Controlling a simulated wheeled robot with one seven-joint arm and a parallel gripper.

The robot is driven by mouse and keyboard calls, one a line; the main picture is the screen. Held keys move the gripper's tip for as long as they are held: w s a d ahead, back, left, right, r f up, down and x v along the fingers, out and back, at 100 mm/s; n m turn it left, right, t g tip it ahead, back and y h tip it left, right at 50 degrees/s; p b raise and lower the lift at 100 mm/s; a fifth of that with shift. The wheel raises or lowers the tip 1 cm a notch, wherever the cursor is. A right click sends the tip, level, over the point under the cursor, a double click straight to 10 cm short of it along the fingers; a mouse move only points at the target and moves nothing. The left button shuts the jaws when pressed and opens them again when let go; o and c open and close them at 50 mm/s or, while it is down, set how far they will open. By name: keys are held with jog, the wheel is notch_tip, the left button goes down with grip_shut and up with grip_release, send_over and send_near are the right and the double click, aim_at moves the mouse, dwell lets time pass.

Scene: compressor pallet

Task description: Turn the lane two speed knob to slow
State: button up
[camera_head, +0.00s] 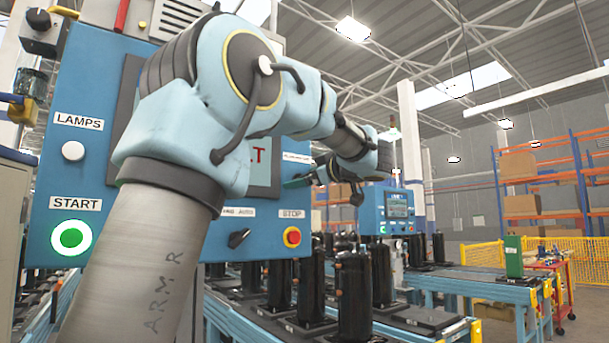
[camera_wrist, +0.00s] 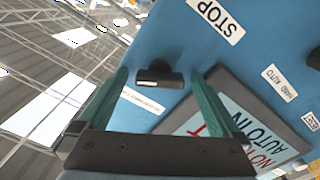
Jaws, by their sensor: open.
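A black knob (camera_wrist: 158,77) with a pale line on its face sits on the blue panel (camera_wrist: 230,55) in the wrist view. A small white label (camera_wrist: 142,101) is beside it; its print is too small to read. My gripper (camera_wrist: 158,74) is open, with one green finger on each side of the knob in the picture. I cannot tell whether the fingers reach around it or touch it. In the head view my gripper (camera_head: 299,181) is at the right edge of the blue panel (camera_head: 95,190), below another small label (camera_head: 297,158). My arm hides the knob there.
The panel also carries a green START button (camera_head: 72,238), a red STOP button (camera_head: 292,237), a black hand/auto selector (camera_head: 238,238), a white lamps button (camera_head: 73,151) and a screen (camera_wrist: 235,120). Black compressors (camera_head: 355,295) stand on the conveyor below. A second blue panel (camera_head: 370,212) stands behind.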

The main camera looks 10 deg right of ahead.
jog(key=c, duration=1.4)
jog(key=shift+f+n+b, duration=0.1)
jog(key=shift+n+b, duration=0.25)
jog(key=shift+n, duration=0.05)
jog(key=n+b, duration=0.3)
jog(key=n, duration=0.1)
jog(key=shift+f+n, duration=0.15)
jog(key=shift+n, duration=0.25)
jog(key=n+b, duration=0.5)
jog(key=n, duration=0.1)
jog(key=shift+a, duration=0.1)
jog(key=n+b, duration=0.4)
jog(key=n, duration=0.2)
jog(key=shift+f+n, duration=0.1)
jog(key=shift+n, duration=0.3)
jog(key=n+b, duration=0.3)
jog(key=n, duration=0.2)
jog(key=shift+w+n+b, duration=0.1)
jog(key=shift+n+b, duration=0.2)
